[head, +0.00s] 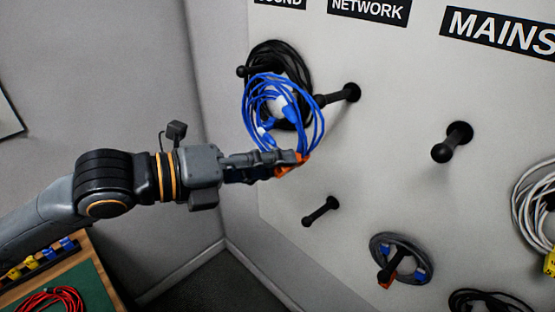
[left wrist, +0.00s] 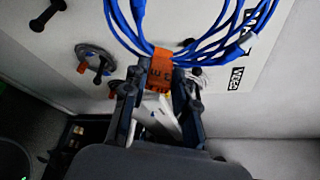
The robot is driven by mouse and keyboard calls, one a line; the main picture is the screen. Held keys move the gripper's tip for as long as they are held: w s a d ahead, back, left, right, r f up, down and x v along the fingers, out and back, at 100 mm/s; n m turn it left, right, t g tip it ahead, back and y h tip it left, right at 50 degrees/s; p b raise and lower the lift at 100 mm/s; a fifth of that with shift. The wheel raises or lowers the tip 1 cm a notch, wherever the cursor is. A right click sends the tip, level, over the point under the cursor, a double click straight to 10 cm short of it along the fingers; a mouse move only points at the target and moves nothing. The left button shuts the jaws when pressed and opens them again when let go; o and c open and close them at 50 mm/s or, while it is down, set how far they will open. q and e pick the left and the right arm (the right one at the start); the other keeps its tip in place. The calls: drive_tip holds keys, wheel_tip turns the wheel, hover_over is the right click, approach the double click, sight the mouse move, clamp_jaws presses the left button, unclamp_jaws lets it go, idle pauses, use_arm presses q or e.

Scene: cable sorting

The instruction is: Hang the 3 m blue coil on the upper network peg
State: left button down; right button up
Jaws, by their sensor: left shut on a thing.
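The blue coil (head: 250,110) is a loose loop of bright blue cable with pale blue connectors. My left gripper (head: 290,162) is shut on its orange tag at the bottom of the loop, and the coil stands above the fingers. In the left wrist view the orange tag (left wrist: 160,72), marked 3 m, sits between the fingertips, with the blue strands (left wrist: 205,50) beyond. The upper network peg (head: 340,95) is black and bare, below the NETWORK label (head: 368,10). Its tip overlaps the coil's right edge in the head view; I cannot tell their depth gap. My right gripper is out of view.
A black coil (head: 300,62) hangs behind the blue one. Bare pegs stand lower (head: 320,210) and at right (head: 452,142). A grey coil (head: 412,252) hangs below, and a white coil (head: 525,200) at the right edge. A red coil (head: 50,300) lies on the green-topped table.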

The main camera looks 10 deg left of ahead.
use_arm(q)
drive_tip(key=shift+w+d+f, duration=0.15)
drive_tip(key=shift+w+d, duration=0.55)
drive_tip(key=shift+w, duration=0.15)
drive_tip(key=w+d+f+b, duration=0.1)
drive_tip(key=w+d+f, duration=0.1)
drive_tip(key=w+d, duration=0.3)
drive_tip(key=w+d+f+b, duration=0.1)
drive_tip(key=w+d, duration=0.3)
drive_tip(key=w, duration=0.4)
drive_tip(key=shift+w+d+f, duration=0.3)
drive_tip(key=shift+d+f, duration=0.1)
drive_tip(key=shift+f, duration=0.45)
drive_tip(key=shift+f, duration=0.1)
idle(0.6)
drive_tip(key=c, duration=1)
unclamp_jaws()
